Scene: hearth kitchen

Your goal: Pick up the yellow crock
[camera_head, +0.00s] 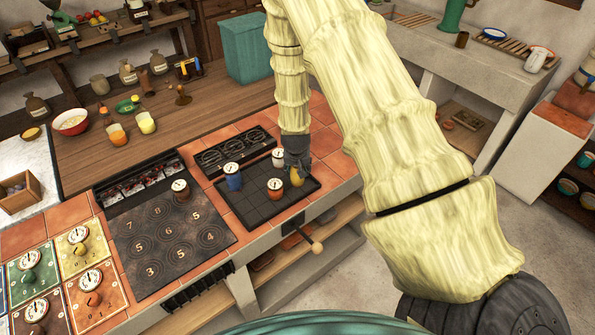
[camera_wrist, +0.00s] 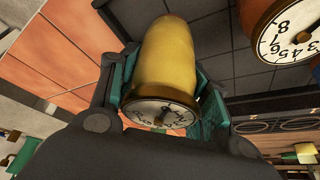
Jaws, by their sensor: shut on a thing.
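The yellow crock (camera_wrist: 168,58) has a dial face at its near end and fills the middle of the wrist view. My gripper (camera_wrist: 160,105) is shut on it, with a teal pad on each side. In the head view the crock (camera_head: 297,177) shows as a small yellow patch below my gripper (camera_head: 296,165), at the right back of the black grid tray (camera_head: 246,213). My gripper hides much of it there. I cannot tell whether the crock touches the tray.
A red-orange crock (camera_head: 275,189) and a blue crock (camera_head: 233,178) with dials stand on the tray, with a white dial (camera_head: 278,157) close behind. The numbered black board (camera_head: 165,245) lies to the left. A wooden-knobbed handle (camera_head: 317,247) juts out at the front.

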